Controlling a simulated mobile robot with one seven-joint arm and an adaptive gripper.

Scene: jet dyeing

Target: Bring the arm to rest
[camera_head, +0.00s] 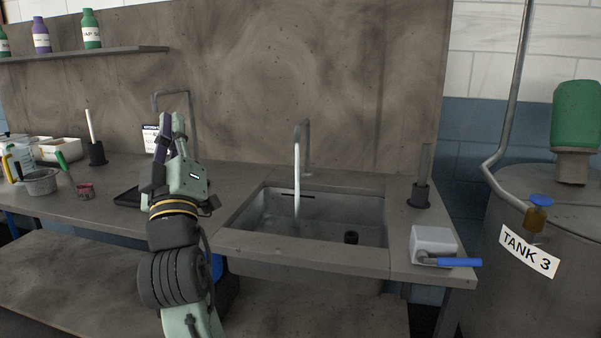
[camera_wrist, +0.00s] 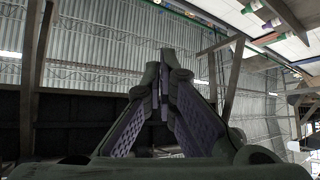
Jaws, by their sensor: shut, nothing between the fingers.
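My gripper (camera_head: 172,124) points upward at the end of my raised arm in the head view, left of the sink and above the counter. Its fingers are close together with nothing between them. In the wrist view the two fingers (camera_wrist: 163,62) meet at their tips, with the corrugated wall and roof beams behind them. My gripper touches nothing that I can see. It hides part of the counter and of a small sign behind it.
A sink (camera_head: 330,215) with running water from a tap (camera_head: 303,135) is right of my arm. A white box with a blue lever (camera_head: 433,245) sits at the counter's right. Pots (camera_head: 41,183) stand at left. A shelf (camera_head: 80,53) holds bottles. Tank 3 (camera_head: 500,285) is far right.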

